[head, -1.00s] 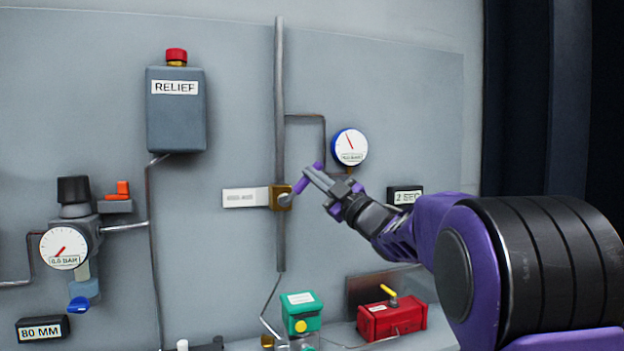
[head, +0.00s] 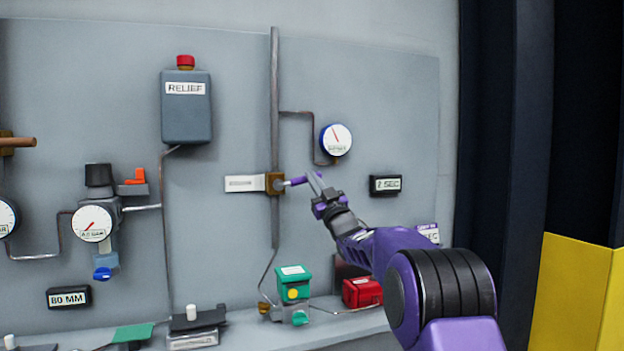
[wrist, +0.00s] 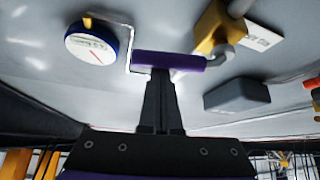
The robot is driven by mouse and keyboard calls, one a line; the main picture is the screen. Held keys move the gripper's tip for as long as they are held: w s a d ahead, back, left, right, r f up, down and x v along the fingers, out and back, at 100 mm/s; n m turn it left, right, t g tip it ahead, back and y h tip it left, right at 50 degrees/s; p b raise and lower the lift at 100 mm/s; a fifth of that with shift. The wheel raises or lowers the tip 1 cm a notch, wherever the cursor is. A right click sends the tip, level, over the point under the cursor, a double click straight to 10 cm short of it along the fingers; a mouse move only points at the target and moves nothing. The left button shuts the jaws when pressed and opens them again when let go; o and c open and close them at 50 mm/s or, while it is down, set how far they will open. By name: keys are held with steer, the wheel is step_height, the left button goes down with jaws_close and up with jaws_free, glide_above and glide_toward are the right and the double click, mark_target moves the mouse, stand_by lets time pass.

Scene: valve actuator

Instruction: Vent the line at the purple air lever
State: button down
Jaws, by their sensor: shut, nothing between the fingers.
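The purple air lever (head: 305,180) sticks out to the right, nearly level, from a brass valve block (head: 274,183) on the vertical pipe. My gripper (head: 315,182) is at the lever's right end with its fingers shut and nothing between them. In the wrist view the purple lever (wrist: 168,61) lies across the tips of my shut gripper (wrist: 161,72). The fingertips are at or very close to the lever; I cannot tell whether they touch it. A white label plate (head: 244,183) sits left of the block.
A blue-rimmed gauge (head: 336,140) is above right of the lever and a black "2 SEC" box (head: 385,185) is to the right. A relief box (head: 186,105) hangs upper left. Green (head: 293,283) and red (head: 362,292) units stand below. A yellow panel (head: 575,295) is at right.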

steer(key=shift+w+f+b, duration=0.1)
steer(key=shift+f+b, duration=0.25)
steer(key=shift+f, duration=0.25)
stand_by(0.3)
